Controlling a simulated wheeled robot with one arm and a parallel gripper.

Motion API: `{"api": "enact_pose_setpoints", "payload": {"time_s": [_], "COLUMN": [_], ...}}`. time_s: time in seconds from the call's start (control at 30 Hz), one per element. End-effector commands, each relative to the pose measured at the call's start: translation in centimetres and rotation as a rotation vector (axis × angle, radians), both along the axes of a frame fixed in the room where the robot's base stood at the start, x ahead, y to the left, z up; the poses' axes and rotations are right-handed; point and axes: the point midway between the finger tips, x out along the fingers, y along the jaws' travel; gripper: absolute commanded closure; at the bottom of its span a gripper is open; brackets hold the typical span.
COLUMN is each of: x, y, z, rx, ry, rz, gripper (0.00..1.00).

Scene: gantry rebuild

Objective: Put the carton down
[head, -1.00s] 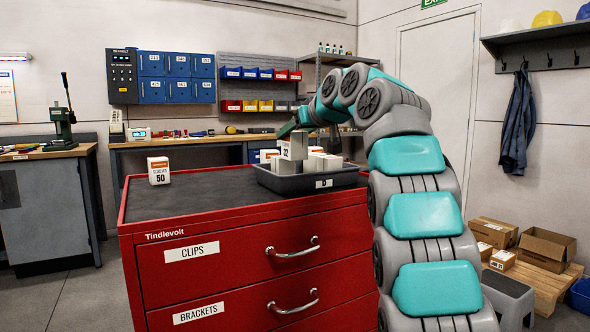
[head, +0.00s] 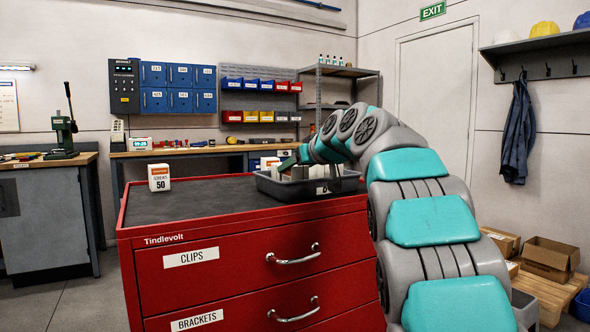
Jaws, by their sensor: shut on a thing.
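My gripper (head: 288,163) is down at the dark grey tray (head: 345,186) on the red cabinet's top. It is shut on a carton, which showed above the tray a second ago. Now only pale box faces (head: 298,173) show at and below the gripper, inside the tray. I cannot tell which face is the held carton's, or whether it touches the tray floor. The tray has a white label on its front and other pale boxes in it, partly hidden by its wall and my arm.
A white and orange carton marked 50 (head: 159,178) stands upright on the left of the red cabinet (head: 190,283). The dark top between it and the tray is clear.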

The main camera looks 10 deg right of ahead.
Motion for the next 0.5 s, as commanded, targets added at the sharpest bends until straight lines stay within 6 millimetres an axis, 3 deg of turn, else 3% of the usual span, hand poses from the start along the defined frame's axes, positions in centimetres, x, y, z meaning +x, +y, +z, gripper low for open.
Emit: {"api": "enact_pose_setpoints", "payload": {"time_s": [0.43, 0.47, 0.5], "x": [0.01, 0.01, 0.02], "y": [0.04, 0.02, 0.03], "z": [-0.59, -0.51, -0.44], "rx": [0.000, 0.000, 0.000], "ry": [0.000, 0.000, 0.000], "rz": [0.001, 0.001, 0.000], "gripper": [1.00, 0.36, 0.31]}}
